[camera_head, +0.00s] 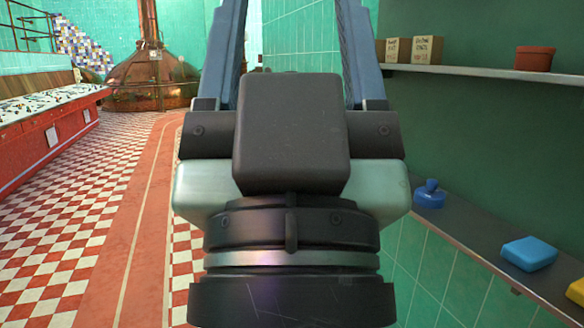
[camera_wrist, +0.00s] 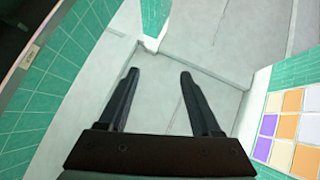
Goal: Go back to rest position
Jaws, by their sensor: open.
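My gripper (camera_wrist: 159,75) is open and empty in the wrist view. Its two dark fingers stand apart, with only pale grey surface and green tiles behind them. In the head view my wrist and gripper body fill the middle of the picture, and two blue-grey finger parts rise at the top, cut off by the frame edge. No object shows between the fingers.
At right, an upper shelf (camera_head: 480,72) holds boxes (camera_head: 412,50) and a terracotta pot (camera_head: 534,59). A lower shelf (camera_head: 490,243) holds a blue bottle (camera_head: 429,194), a blue block (camera_head: 529,253) and a yellow item (camera_head: 576,290). A copper kettle (camera_head: 150,75) stands far back. Checkered floor (camera_head: 75,215) at left is clear.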

